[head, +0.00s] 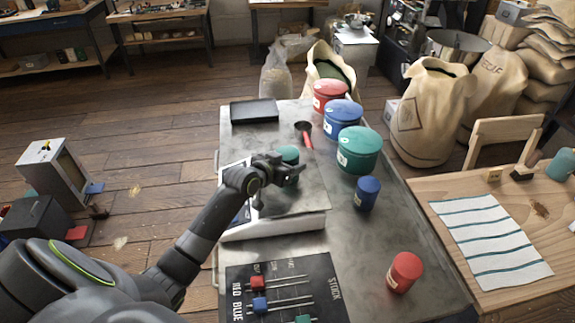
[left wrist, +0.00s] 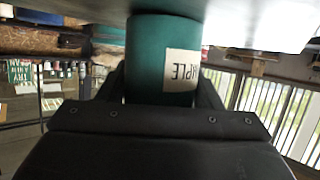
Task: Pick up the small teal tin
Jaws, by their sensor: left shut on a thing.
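The small teal tin (head: 289,153) is on the left part of the metal table, partly hidden by my left gripper (head: 280,174). In the left wrist view the tin (left wrist: 158,55) sits between the two fingers, with a pale label facing the camera. The left gripper is shut on it. The tin's far end meets or nearly meets a grey metal surface at the top of that view; I cannot tell if they touch. A bigger teal tin (head: 359,150) stands to the right. My right gripper is not in view.
Blue tins (head: 342,119) (head: 367,193) and red tins (head: 329,96) (head: 404,272) stand along the table's right side. A red-handled scoop (head: 305,137) and a black tray (head: 254,111) lie behind. A dark slider board (head: 285,290) is in front.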

